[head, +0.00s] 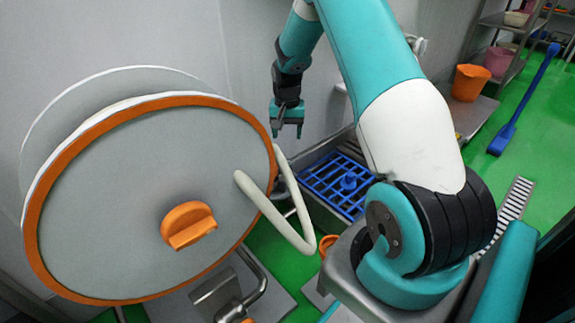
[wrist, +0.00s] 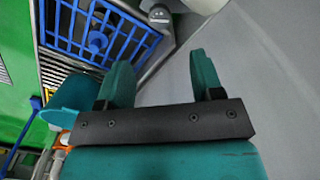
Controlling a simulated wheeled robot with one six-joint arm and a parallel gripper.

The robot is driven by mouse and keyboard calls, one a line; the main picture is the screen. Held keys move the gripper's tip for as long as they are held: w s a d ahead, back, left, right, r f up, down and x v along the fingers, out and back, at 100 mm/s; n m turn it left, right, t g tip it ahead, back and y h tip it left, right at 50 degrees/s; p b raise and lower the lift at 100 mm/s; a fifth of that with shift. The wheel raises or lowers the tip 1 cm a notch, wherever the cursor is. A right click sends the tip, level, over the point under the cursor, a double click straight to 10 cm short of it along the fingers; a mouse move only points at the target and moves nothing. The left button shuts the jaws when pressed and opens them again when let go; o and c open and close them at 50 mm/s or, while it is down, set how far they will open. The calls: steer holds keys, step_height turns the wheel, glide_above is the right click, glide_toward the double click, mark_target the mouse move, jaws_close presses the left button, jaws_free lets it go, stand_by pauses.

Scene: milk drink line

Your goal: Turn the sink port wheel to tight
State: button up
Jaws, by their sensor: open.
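A small blue round knob (head: 348,182) stands on a blue grid (head: 322,190) in the sink area, right of centre in the head view. I cannot tell for sure whether this knob is the sink port wheel, or how tight it is. The knob (wrist: 97,42) and grid (wrist: 62,22) also show at the upper left of the wrist view. My gripper (head: 288,133) hangs fingers down by the grey wall, up and left of the grid in the head view. In the wrist view my gripper (wrist: 160,68) is open and empty, apart from the knob.
A large round grey lid (head: 110,200) with an orange rim and an orange knob (head: 188,225) fills the left of the head view. A pale bent handle (head: 275,215) sticks out beside it. An orange bucket (head: 469,82) stands at the upper right.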

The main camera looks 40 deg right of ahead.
mark_target(287, 162)
step_height(287, 162, down, 11)
steer(key=b, duration=0.4)
steer(key=shift+r, duration=0.1)
steer(key=c, duration=0.9)
